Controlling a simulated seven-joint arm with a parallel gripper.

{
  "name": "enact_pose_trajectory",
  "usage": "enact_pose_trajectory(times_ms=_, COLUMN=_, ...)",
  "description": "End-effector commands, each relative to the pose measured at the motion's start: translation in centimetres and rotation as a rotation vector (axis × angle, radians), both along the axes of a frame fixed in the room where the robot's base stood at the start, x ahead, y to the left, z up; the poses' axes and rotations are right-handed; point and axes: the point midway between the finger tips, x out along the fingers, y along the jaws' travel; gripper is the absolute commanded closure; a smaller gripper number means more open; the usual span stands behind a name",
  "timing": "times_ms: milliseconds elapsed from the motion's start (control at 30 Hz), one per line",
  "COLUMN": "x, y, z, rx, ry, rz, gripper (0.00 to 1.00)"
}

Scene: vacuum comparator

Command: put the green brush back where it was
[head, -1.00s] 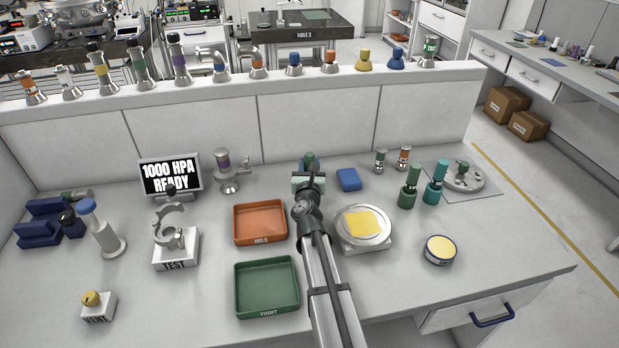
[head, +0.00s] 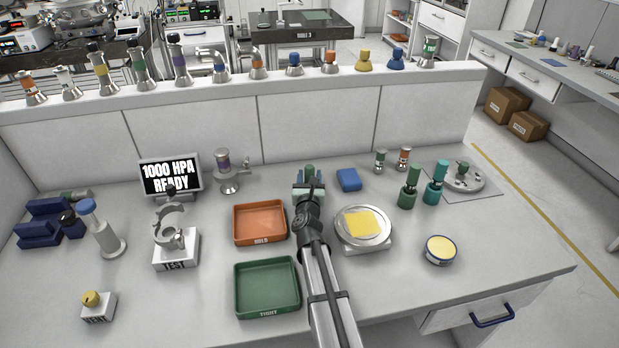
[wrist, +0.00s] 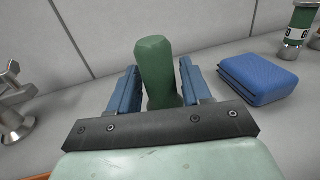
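The green brush (head: 309,171) is upright at the back middle of the bench in the head view. In the wrist view its rounded green handle (wrist: 157,65) stands between the two blue fingers. My gripper (head: 308,188) has one finger on each side of the handle, seemingly touching it. The gripper also fills the lower part of the wrist view (wrist: 160,90). The brush's lower end is hidden behind my gripper, so I cannot tell whether it touches the bench. A dark green brush-like tool (head: 409,190) and a teal one (head: 434,185) stand to the right.
A blue block (head: 348,179) lies just right of my gripper. An orange tray (head: 260,240) and a green tray (head: 267,314) are on the left. A round pan with a yellow cloth (head: 388,233) is on the right. The white back wall (head: 318,125) is close behind.

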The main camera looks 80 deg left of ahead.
Motion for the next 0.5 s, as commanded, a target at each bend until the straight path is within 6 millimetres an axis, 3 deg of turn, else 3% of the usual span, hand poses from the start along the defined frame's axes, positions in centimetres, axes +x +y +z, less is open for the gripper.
enact_pose_trajectory(times_ms=133, x=0.0, y=0.0, z=0.01, rx=0.0, ry=0.0, rz=0.0, gripper=0.37)
enact_pose_trajectory(times_ms=500, x=0.0, y=0.0, z=0.37, rx=0.0, ry=0.002, rz=0.0, gripper=0.37)
